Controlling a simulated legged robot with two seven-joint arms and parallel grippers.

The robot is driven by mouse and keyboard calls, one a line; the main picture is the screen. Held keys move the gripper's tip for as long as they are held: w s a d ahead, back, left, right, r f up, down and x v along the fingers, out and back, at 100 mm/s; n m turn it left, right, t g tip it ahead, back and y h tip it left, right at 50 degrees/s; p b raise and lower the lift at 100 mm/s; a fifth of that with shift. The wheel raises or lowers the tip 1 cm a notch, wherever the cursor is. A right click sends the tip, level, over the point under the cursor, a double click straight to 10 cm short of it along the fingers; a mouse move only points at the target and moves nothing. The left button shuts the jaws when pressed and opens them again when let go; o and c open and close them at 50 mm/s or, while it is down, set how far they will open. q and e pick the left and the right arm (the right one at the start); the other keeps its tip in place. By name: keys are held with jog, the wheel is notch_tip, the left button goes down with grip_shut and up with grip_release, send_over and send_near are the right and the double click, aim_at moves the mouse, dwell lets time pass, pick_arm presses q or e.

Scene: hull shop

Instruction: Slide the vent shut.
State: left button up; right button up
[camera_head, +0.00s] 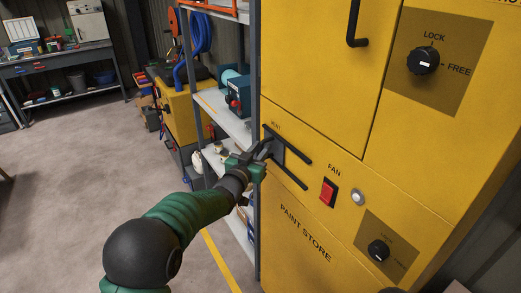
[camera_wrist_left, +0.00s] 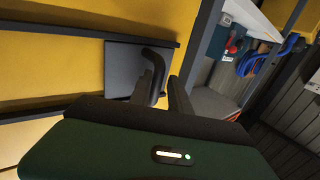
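The vent is on the yellow paint store cabinet, under a small "VENT" label. Its dark grey sliding plate (camera_head: 279,152) sits at the left end of two black rails, and yellow surface shows between the rails to its right. In the left wrist view the plate (camera_wrist_left: 122,66) carries a black bent handle (camera_wrist_left: 158,62). My left gripper (camera_head: 266,147) is at the plate. In the wrist view its two fingers (camera_wrist_left: 165,92) stand apart, with the handle close by the left finger. I cannot tell whether they touch. My right gripper is not in view.
The cabinet also has a red fan switch (camera_head: 328,192), a round button (camera_head: 358,197), a lock knob (camera_head: 423,61) and a lower knob (camera_head: 379,250). A shelf rack (camera_head: 254,75) stands just left of the cabinet. The floor (camera_head: 80,190) at left is clear.

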pick_arm(q)
jog(key=shift+d, duration=0.2)
jog(key=b+v, duration=0.2)
jog(key=v, duration=1.5)
jog(key=shift+b, duration=0.4)
jog(key=shift+w, duration=0.1)
jog(key=s+a+f+n+g+y, duration=0.25)
jog(key=s+a+f+g, duration=0.2)
jog(key=s+f, duration=0.35)
jog(key=s+a+f+n+g+y, duration=0.1)
jog(key=s+a+f+g+y, duration=0.4)
jog(key=f, duration=0.5)
jog(key=s+f+g+h, duration=0.1)
jog(key=s+f+g, duration=0.4)
jog(key=s, duration=0.8)
jog(key=shift+d+n, duration=0.35)
